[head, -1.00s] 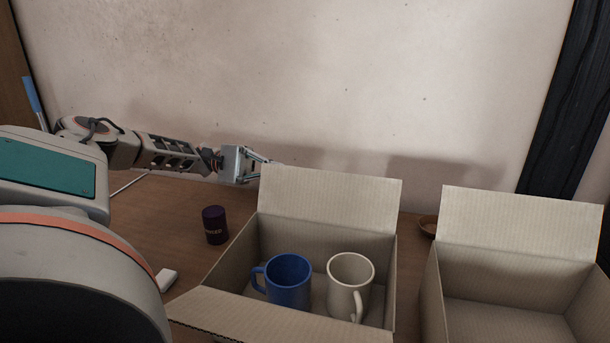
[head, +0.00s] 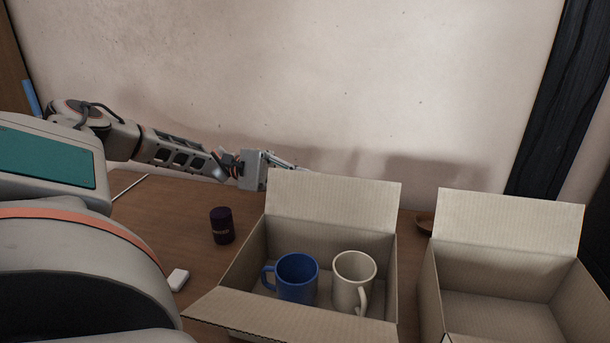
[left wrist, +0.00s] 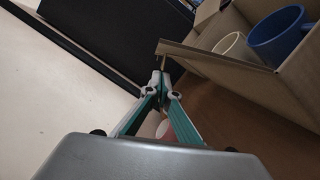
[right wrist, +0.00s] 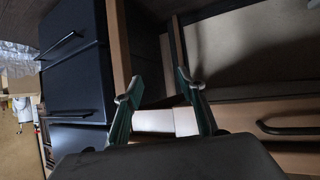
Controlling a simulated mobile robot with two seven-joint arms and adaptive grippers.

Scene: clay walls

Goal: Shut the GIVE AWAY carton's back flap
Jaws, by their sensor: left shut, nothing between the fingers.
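A carton (head: 235,270) with two mugs inside stands on the table; no GIVE AWAY lettering is readable. Its back flap (head: 335,200) stands up, and its front flap (head: 270,318) is folded outward. My left gripper (head: 300,168) is behind the back flap at its upper left corner, its fingertips partly hidden by the flap. In the left wrist view my left gripper (left wrist: 161,80) is shut and empty, close to the flap edge (left wrist: 185,58). In the right wrist view my right gripper (right wrist: 160,84) is open and away from the cartons.
The blue mug (head: 297,278) and cream mug (head: 353,280) stand in the carton. A second carton (head: 490,315) with its back flap up stands at right. A dark purple can (head: 222,226), a small white object (head: 178,279) and a brown dish (head: 424,223) are nearby. The wall is close behind.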

